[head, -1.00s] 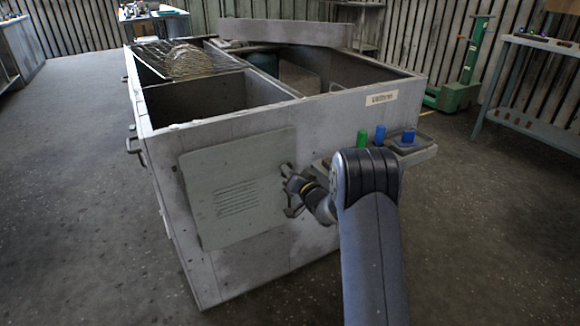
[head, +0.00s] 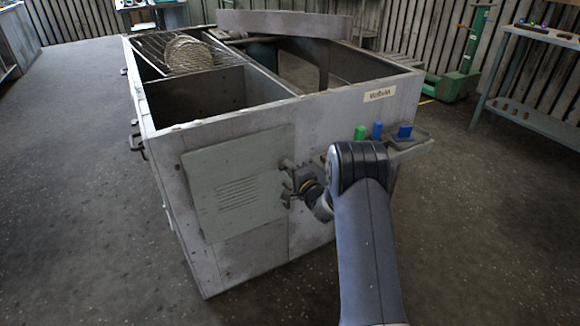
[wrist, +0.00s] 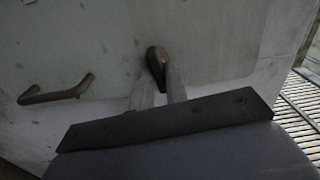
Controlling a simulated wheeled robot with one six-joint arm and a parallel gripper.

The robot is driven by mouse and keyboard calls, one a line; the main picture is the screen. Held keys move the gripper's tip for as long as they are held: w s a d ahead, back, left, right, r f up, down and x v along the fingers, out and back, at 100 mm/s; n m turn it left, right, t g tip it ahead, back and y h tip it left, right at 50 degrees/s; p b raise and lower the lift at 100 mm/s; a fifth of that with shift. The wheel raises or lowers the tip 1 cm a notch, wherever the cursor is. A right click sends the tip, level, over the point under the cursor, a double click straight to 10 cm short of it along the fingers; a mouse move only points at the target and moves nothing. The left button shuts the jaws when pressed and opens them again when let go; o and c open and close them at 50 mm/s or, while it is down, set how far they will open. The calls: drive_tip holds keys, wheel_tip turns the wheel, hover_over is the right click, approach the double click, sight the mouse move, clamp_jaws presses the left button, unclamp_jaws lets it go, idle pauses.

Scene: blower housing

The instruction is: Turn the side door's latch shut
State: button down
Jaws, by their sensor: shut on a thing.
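The side door (head: 235,185) is a pale grey-green panel with louvre slots, lying flat against the near side of the housing (head: 330,135). It looks closed. My gripper (head: 288,182) is at the door's right edge. In the wrist view the dark latch (wrist: 156,60) stands between the two pale fingers of my gripper (wrist: 159,82), which are shut on it. The latch looks nearly upright in that view, slightly tilted. Its lower end is partly hidden by the fingers. A dark bar handle (wrist: 57,90) is on the door to the left, apart from my gripper.
A small shelf (head: 408,145) with green and blue pieces sticks out from the housing's side, close to my arm. The housing's top is open, with a wire grille (head: 170,58) at the back left. A green pallet truck (head: 465,60) and a bench (head: 540,115) stand right. Floor is clear at left.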

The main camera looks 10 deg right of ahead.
drive_tip(key=shift+m, duration=0.6)
drive_tip(key=c, duration=1.5)
unclamp_jaws()
drive_tip(key=shift+s, duration=0.1)
drive_tip(key=p+v, duration=0.2)
drive_tip(key=v, duration=0.8)
drive_tip(key=shift+s+d, duration=0.15)
drive_tip(key=shift+s, duration=0.15)
drive_tip(key=shift+w, duration=0.1)
